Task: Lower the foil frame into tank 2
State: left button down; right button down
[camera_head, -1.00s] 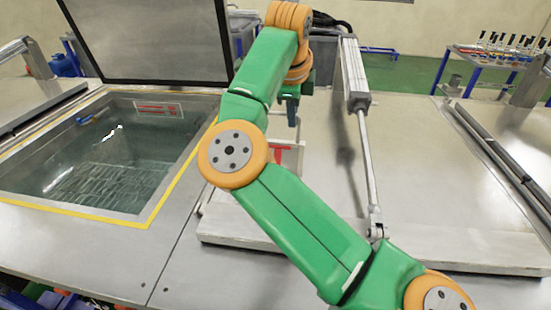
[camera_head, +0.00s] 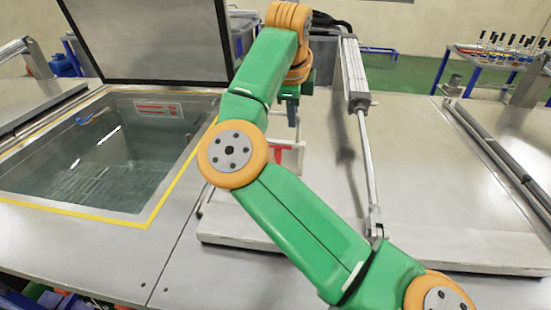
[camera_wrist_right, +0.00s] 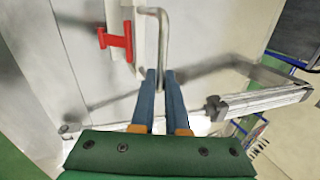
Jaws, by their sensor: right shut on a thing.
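My right gripper (camera_head: 292,112) hangs over the closed lid just right of the open tank. In the right wrist view its blue fingers (camera_wrist_right: 160,82) are shut on a bent metal rod handle (camera_wrist_right: 163,38). A pale frame (camera_head: 300,158) with a red part (camera_head: 283,153) shows below the gripper, partly hidden behind my arm. The red part (camera_wrist_right: 117,40) also shows beside the rod in the wrist view. The open tank (camera_head: 160,200) at left holds clear liquid. I cannot read which tank number it has. My left gripper is out of view.
Dark bars (camera_head: 495,150) lie further right. A blue hook-like piece (camera_head: 92,116) shows in the tank.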

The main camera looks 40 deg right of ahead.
jog(key=shift+r, duration=0.15)
jog(key=shift+r+p, duration=1.2)
jog(key=shift+r, duration=0.25)
jog(key=shift+f, duration=0.15)
